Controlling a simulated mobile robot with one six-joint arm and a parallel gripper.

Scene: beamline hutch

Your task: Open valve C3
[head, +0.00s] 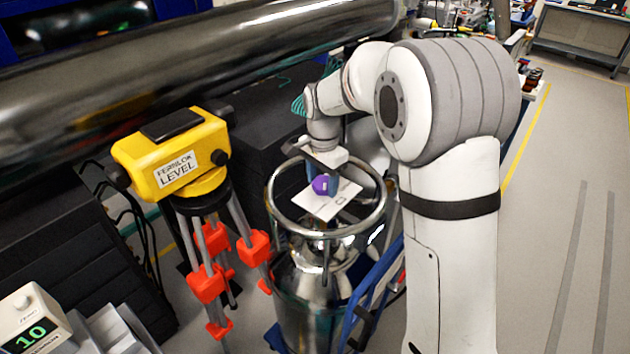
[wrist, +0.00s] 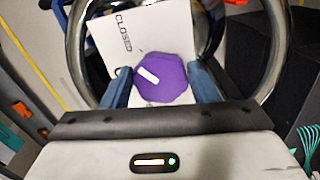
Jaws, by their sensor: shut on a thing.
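A purple faceted valve knob (head: 320,184) sits in front of a white plate (head: 330,205), inside the ring on top of a steel vessel (head: 305,290). In the wrist view the knob (wrist: 165,82) has a short white bar on its face, slanting down to the right and set left of its middle. The plate (wrist: 108,48) reads CLOSED, up and left of the knob. My gripper (wrist: 163,84) is shut on the knob, one blue finger on each side. I see no C3 label. Part of the plate is hidden behind the knob and fingers.
The steel ring (head: 281,224) surrounds the knob closely. A yellow level (head: 172,158) on an orange-clamped tripod stands to the left. A large dark pipe (head: 200,70) crosses above. A blue cart frame (head: 372,290) is beside the vessel. The floor at right is clear.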

